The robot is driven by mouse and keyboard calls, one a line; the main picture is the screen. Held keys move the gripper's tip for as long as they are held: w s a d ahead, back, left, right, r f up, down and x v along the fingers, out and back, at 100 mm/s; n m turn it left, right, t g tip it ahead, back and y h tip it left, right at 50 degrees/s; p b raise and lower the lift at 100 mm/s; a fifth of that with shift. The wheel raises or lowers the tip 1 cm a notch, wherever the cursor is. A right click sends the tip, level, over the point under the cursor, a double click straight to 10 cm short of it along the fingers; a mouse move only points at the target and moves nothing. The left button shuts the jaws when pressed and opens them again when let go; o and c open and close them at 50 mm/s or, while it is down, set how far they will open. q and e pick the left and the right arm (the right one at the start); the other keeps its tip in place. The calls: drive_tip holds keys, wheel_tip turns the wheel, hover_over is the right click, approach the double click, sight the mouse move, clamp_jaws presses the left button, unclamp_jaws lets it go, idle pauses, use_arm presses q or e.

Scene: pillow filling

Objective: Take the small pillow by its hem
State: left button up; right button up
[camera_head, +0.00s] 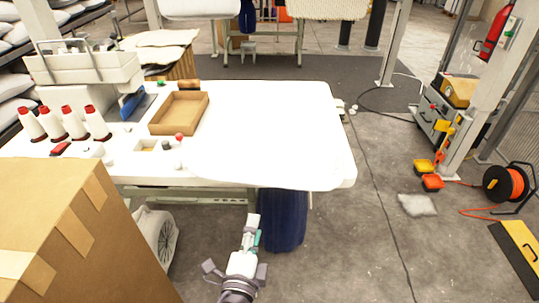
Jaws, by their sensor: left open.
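A small pale grey-white pillow (417,205) lies flat on the concrete floor at the right, apart from the table. Its hem is too small to make out. My left gripper (253,229) is low in the bottom middle, in front of the table's front edge. It is open and empty, well to the left of the small pillow and not touching it. My right gripper is not in view.
A white table (270,120) carries a brown tray (179,113), several red-topped thread cones (73,123) and a sewing machine. A cardboard box (80,230) blocks the lower left. A cable reel (507,183) stands at the right. Floor around the pillow is mostly clear.

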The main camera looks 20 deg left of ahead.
sight(261, 182)
use_arm(q)
drive_tip(key=shift+t, duration=0.3)
drive_tip(key=shift+w+a+r+p, duration=0.35)
drive_tip(key=shift+w+a+p, duration=0.1)
drive_tip(key=shift+w, duration=1.65)
drive_tip(key=shift+w+a+r+p, duration=0.3)
drive_tip(key=shift+w+r+p, duration=0.1)
drive_tip(key=shift+w, duration=1.75)
drive_tip(key=shift+w+a+r+p, duration=0.35)
drive_tip(key=shift+w+a+p, duration=0.1)
drive_tip(key=shift+w, duration=1.65)
clamp_jaws()
drive_tip(key=shift+r, duration=0.1)
